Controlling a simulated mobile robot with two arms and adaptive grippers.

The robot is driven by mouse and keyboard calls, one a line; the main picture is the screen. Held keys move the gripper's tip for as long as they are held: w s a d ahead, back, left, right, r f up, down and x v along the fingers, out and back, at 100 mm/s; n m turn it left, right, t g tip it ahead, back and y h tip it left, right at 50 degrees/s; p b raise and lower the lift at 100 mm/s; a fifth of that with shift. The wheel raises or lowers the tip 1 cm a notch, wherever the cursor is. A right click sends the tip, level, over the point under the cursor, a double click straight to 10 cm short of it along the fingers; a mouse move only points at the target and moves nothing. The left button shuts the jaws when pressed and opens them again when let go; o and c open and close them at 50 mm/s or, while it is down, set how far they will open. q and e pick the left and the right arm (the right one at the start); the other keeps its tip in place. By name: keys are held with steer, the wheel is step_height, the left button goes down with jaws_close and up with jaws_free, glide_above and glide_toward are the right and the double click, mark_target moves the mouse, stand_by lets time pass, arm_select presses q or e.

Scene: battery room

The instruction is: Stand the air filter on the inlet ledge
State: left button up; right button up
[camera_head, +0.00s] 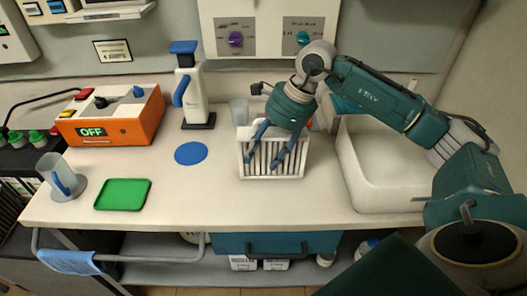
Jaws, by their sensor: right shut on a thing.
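The air filter (293,168) is a white frame with upright pleats or slats. It is upright on or just above the white counter, near the middle. My right gripper (263,160) reaches down from above with its two blue fingers on the front of the filter, and it is shut on the filter. I cannot make out the inlet ledge for certain; the space behind the filter is mostly hidden. My left gripper is not in view.
A white dispenser with a blue handle (193,95), a blue disc (191,153), a green tray (123,195), a clear cup (55,173) and an orange unit reading OFF (112,118) stand to the left. A white sink (385,170) lies right. The front counter (215,205) is clear.

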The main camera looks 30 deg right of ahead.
steer(key=shift+f, duration=0.15)
steer(key=o, duration=1.5)
steer(key=shift+o, duration=0.2)
steer(key=shift+r, duration=0.2)
